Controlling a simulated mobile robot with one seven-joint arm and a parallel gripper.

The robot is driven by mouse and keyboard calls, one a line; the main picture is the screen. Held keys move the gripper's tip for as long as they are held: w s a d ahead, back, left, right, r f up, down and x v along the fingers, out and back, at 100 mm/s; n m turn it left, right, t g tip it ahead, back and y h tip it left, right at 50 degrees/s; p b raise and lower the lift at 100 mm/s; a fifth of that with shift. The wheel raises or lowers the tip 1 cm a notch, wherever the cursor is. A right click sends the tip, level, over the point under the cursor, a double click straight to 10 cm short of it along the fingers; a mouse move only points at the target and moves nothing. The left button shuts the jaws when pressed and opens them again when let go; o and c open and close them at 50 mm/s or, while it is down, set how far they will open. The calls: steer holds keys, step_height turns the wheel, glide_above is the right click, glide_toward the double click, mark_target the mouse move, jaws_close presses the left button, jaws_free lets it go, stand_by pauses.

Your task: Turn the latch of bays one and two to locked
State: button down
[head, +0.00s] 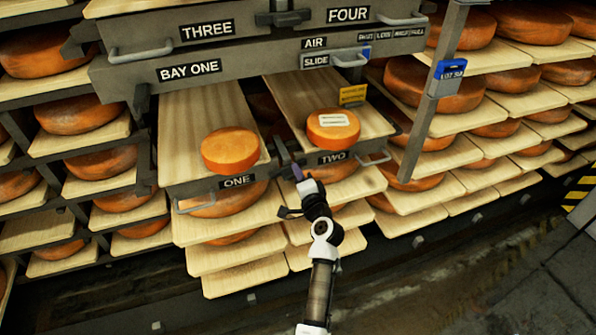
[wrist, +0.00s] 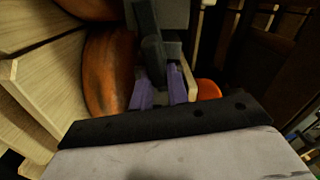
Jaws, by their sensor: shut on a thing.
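Drawer boards marked ONE (head: 237,181) and TWO (head: 333,158) stick out side by side, with front handles. An orange cheese wheel (head: 230,151) lies on board one; another (head: 333,131) with a white label lies on board two. My gripper (head: 290,182) is at the left end of board two's front, right of board one. In the wrist view its purple fingers (wrist: 158,90) are shut on a dark latch-like lever (wrist: 150,50). The lever is partly hidden, and I cannot read whether it is locked. No latch for bay one is clearly visible.
Grey beams above carry signs BAY ONE (head: 190,71), THREE and FOUR, plus AIR and SLIDE. A post with a blue tag (head: 449,70) stands right of board two. Shelves of cheese wheels flank both sides.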

steer(key=shift+f+m+p, duration=0.1)
steer(key=shift+m+p, duration=0.25)
steer(key=shift+m, duration=0.75)
steer(key=c, duration=1.4)
jaws_free()
steer(key=shift+f, duration=0.15)
steer(key=shift+o, duration=0.2)
steer(key=b+v, duration=0.2)
steer(key=v, duration=1.1)
steer(key=shift+s+b, duration=0.3)
steer(key=shift+s, duration=0.05)
steer(key=shift+d, duration=0.15)
